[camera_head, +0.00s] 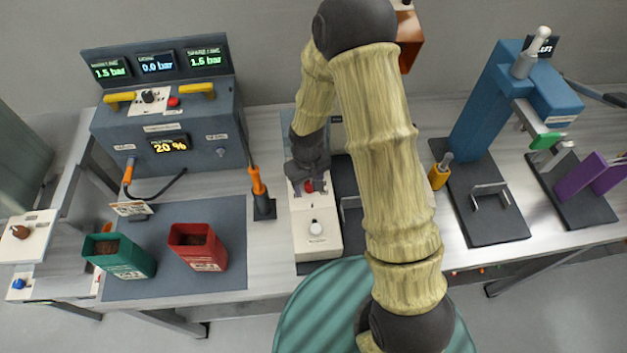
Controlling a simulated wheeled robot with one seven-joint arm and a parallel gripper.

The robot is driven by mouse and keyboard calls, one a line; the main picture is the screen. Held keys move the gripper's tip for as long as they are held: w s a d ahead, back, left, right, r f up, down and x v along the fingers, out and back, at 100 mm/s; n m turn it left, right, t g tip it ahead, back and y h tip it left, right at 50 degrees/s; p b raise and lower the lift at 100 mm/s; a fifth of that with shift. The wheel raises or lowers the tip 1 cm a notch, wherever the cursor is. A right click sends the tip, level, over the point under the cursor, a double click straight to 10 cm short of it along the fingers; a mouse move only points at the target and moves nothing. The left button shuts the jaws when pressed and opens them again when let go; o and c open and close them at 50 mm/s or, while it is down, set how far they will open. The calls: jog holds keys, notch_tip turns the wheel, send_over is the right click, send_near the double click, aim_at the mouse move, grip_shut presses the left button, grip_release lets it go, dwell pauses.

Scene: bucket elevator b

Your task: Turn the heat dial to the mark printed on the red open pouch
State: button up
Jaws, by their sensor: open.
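A round white knob (316,228) sits nearer the front of this unit, apart from my gripper. Which knob is the heat dial I cannot read here.
A green pouch (122,263) stands left of the red one. A grey console (196,129) with displays is behind them. An orange-handled tool (257,184) stands upright left of the unit. A blue press (488,105) stands right. My arm hides the middle of the bench.

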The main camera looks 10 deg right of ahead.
jog(key=shift+d, duration=0.15)
jog(key=shift+c, duration=0.4)
jog(key=shift+d, duration=0.1)
jog(key=c, duration=0.9)
jog(key=shift+d, duration=0.1)
jog(key=shift+w, duration=0.15)
jog(key=n, duration=0.4)
jog(key=shift+w+r+n, duration=0.1)
jog(key=shift+r+n, duration=0.05)
jog(key=shift+n, duration=0.25)
jog(key=shift+n+p, duration=0.3)
jog(key=shift+n, duration=1.7)
